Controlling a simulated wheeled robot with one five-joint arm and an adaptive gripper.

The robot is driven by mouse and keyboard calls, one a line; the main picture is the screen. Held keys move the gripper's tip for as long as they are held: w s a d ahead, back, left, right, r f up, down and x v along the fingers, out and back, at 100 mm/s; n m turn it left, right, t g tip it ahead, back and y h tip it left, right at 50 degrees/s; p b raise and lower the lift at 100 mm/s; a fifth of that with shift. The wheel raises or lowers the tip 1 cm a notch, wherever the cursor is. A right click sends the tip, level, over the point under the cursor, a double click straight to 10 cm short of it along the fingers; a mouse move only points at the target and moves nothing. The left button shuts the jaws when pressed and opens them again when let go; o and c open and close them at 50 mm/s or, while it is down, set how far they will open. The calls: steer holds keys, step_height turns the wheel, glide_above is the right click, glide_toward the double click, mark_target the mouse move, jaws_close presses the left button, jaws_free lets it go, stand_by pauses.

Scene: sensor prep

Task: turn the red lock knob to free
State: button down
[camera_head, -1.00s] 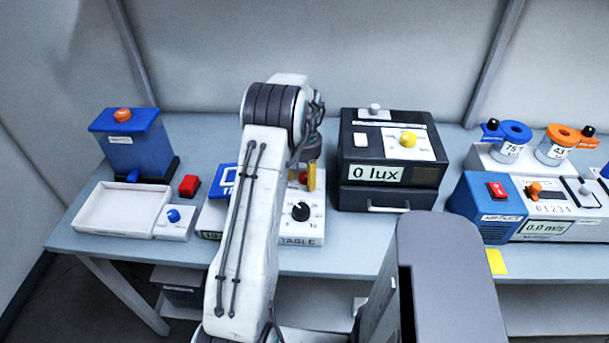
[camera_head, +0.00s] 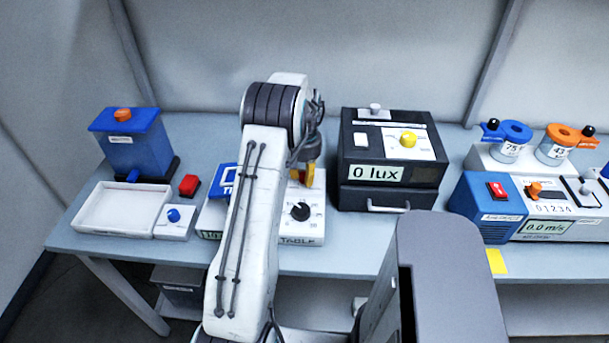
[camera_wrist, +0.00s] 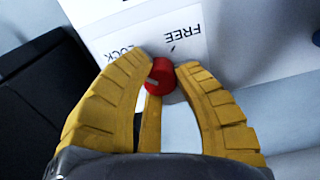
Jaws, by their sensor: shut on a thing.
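The red lock knob (camera_wrist: 160,77) is between the fingertips of my gripper (camera_wrist: 164,70) in the wrist view. The yellow fingers are shut on it from both sides. A pale mark shows on the knob's face. The printed words FREE (camera_wrist: 183,37) and LOCK (camera_wrist: 124,53) appear upside down on the white panel beyond it. Which word the knob points to I cannot tell. In the head view my gripper (camera_head: 307,174) is low over the white turntable unit (camera_head: 315,228), behind its black dial (camera_head: 300,211). My arm hides part of this unit.
A black lux box (camera_head: 368,196) stands close on the right of my gripper. Blue and white instruments (camera_head: 490,225) stand farther right.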

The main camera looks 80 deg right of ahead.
mark_target(305, 174)
steer(key=m+b, duration=0.1)
steer(key=m, duration=0.3)
steer(key=shift+f+m, duration=0.15)
steer(key=shift+m, duration=0.15)
steer(key=m, duration=0.4)
steer(key=shift+b, duration=0.35)
steer(key=m, duration=0.5)
steer(key=shift+a, duration=0.1)
steer(key=shift+m+b, duration=0.3)
steer(key=shift+m, duration=1.5)
steer(key=c, duration=0.9)
jaws_free()
step_height(305, 174, up, 12)
